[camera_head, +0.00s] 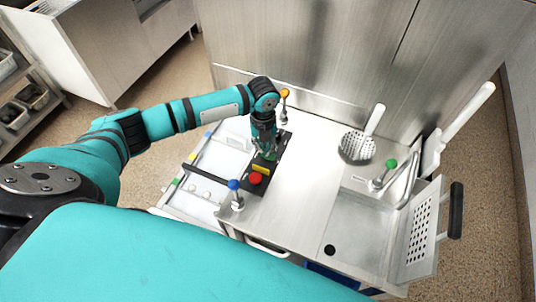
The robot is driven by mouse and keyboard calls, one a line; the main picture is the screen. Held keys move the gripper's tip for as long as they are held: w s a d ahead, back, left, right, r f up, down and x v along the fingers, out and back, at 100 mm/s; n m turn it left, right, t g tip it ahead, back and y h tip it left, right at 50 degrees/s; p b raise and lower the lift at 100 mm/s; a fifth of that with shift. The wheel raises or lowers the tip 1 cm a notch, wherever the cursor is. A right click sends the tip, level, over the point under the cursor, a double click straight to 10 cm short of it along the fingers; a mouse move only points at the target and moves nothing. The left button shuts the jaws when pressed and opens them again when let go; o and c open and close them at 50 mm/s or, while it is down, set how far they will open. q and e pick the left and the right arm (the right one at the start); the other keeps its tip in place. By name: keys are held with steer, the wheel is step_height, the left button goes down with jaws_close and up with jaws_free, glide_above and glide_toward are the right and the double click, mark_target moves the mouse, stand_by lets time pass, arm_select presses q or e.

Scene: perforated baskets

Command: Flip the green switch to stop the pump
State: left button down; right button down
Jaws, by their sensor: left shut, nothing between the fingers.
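A black control strip (283,149) lies on the steel counter, with a yellow box and red button (255,178) at its near end. My left gripper (268,153) points down over the strip, just beyond the red button. Its fingers are shut and hold nothing. A small patch of green shows by the fingertips; the gripper covers most of this spot, so I cannot tell the green switch's position or whether the fingers touch it. My right gripper is not in view.
Upright levers with an orange knob (285,93), a blue knob (233,185) and a green knob (390,164) stand around the counter. A skimmer (357,148) lies at the back. A perforated basket (418,228) is at the right. The middle counter (298,205) is clear.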

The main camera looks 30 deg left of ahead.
arm_select(q)
steer(key=shift+f, duration=0.4)
steer(key=shift+f+b, duration=0.3)
steer(key=shift+b, duration=0.1)
steer(key=shift+r, duration=0.1)
step_height(320, 180, up, 7)
steer(key=p, duration=0.7)
stand_by(0.5)
steer(key=shift+s, duration=0.1)
